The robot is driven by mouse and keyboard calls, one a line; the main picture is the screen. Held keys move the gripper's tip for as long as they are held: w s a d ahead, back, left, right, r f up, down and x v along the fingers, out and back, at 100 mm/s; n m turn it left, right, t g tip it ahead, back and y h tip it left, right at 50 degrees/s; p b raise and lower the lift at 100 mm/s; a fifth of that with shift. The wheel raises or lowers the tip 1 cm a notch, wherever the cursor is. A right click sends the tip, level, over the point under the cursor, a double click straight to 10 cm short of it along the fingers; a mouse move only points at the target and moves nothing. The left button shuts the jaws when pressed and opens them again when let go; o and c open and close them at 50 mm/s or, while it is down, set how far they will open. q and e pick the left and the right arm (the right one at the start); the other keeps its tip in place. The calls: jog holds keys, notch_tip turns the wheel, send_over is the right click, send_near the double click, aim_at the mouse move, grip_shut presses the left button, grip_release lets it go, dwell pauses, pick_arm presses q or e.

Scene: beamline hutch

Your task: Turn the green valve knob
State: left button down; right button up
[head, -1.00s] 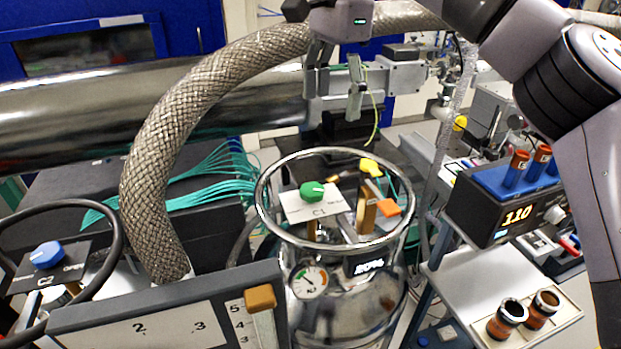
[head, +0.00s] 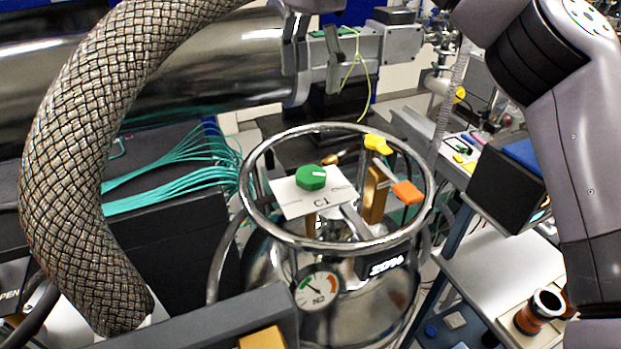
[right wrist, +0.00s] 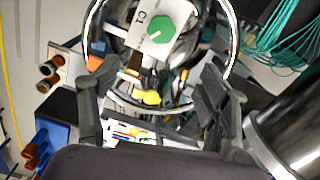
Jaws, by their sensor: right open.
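The green valve knob (head: 310,178) has a white pointer mark and sits on a white plate (head: 322,204) labelled C1, inside the ring rim (head: 262,213) of a shiny metal vessel (head: 360,309). The knob also shows in the right wrist view (right wrist: 160,29), near the top. My right gripper (head: 312,72) is at the top middle of the head view, above and apart from the knob. In the right wrist view its two fingers (right wrist: 150,103) are spread, with nothing between them held. My left gripper does not show.
A thick braided hose (head: 75,130) arches at the left. A yellow knob (head: 377,144) and an orange handle (head: 407,192) stand beside the green knob within the ring. A pressure gauge (head: 318,291) faces front. Teal cables (head: 180,182) lie behind left; a brown-and-black cylinder (head: 540,308) stands at right.

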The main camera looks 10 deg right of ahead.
jog(key=f, duration=0.2)
jog(key=b, duration=0.1)
send_near(312, 173)
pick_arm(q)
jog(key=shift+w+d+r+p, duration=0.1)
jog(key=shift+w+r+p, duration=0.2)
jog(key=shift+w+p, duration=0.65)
pick_arm(e)
notch_tip(312, 173, down, 9)
jog(key=shift+r, duration=0.15)
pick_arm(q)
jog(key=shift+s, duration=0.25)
pick_arm(e)
jog(key=shift+c, duration=0.2)
jog(key=c, duration=1.1)
